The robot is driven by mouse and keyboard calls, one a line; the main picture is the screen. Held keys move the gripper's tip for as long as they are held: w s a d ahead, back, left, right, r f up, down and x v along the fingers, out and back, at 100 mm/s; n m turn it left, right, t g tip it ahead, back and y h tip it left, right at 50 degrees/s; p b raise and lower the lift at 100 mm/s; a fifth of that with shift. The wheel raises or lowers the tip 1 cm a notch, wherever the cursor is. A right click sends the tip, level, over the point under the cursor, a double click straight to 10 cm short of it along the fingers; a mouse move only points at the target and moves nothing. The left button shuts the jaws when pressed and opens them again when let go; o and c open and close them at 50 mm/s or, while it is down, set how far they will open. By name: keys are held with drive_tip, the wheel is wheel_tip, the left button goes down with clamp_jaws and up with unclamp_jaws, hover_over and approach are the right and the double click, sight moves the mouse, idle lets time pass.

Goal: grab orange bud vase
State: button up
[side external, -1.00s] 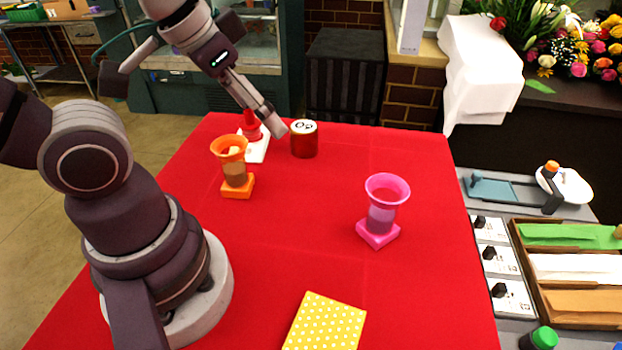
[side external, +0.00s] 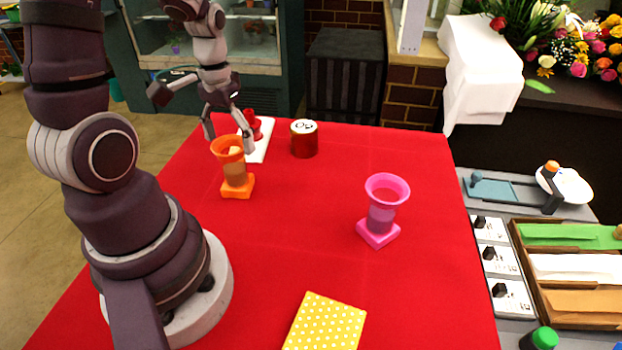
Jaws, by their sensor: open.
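The orange bud vase (side external: 233,170) stands upright on the red tablecloth, left of centre, with a flared orange rim, a brownish middle and a square orange base. My gripper (side external: 229,146) is open, its fingers pointing down at the vase's rim. One finger shows to the left of the rim and the other to its right. From this view I cannot tell whether the fingers straddle the vase or hang just behind it, or whether they touch it.
A red object (side external: 252,124) on a white card (side external: 262,148) stands close behind the vase. A red can (side external: 304,139) is to its right. A pink vase (side external: 382,212) stands at centre right. A yellow dotted napkin (side external: 326,324) lies in front. The cloth's middle is clear.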

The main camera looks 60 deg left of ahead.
sight(233, 160)
drive_tip(key=f, duration=0.5)
drive_tip(key=shift+a, duration=0.35)
drive_tip(key=c, duration=1.3)
